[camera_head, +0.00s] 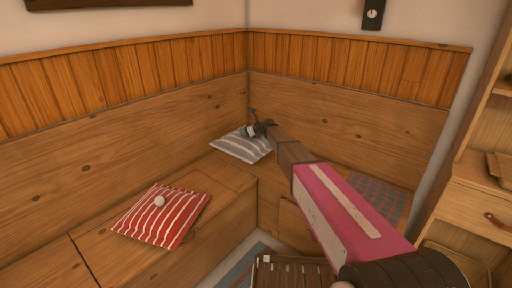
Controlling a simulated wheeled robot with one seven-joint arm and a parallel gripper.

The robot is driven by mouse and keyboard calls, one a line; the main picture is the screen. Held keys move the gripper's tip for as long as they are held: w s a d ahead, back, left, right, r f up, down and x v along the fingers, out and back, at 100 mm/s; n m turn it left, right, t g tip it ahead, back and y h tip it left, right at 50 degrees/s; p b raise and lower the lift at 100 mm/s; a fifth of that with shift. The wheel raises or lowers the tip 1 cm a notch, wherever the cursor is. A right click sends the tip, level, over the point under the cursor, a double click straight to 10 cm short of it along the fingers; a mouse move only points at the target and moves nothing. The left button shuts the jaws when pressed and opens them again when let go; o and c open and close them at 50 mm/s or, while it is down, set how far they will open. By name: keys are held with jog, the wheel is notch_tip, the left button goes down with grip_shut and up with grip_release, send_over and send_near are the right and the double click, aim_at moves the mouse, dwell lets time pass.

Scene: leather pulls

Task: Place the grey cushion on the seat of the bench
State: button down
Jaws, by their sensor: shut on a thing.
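The grey cushion (238,148), with pale stripes, is in the inner corner of the wooden bench. My gripper (249,131) is at its upper right edge, shut on it. The cushion is over the corner of the bench seat (226,172), close to the backrests. I cannot tell whether it rests fully on the seat or is held slightly above it. My arm reaches in from the lower right and hides part of the right-hand bench.
A red striped cushion (180,222) lies on the left seat with a small white round thing (159,201) on it. A blue-grey checked piece (385,200) lies on the right seat. A slatted wooden top (285,277) is below, and a shelf unit (470,210) stands right.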

jog(key=w+d+f, duration=0.4)
jog(key=w, duration=0.1)
jog(key=w+d+f, duration=0.2)
jog(key=d, duration=0.1)
jog(key=shift+w, duration=0.25)
jog(key=shift+f, duration=2.05)
jog(key=shift+f, duration=0.1)
jog(key=c, duration=0.6)
grip_release()
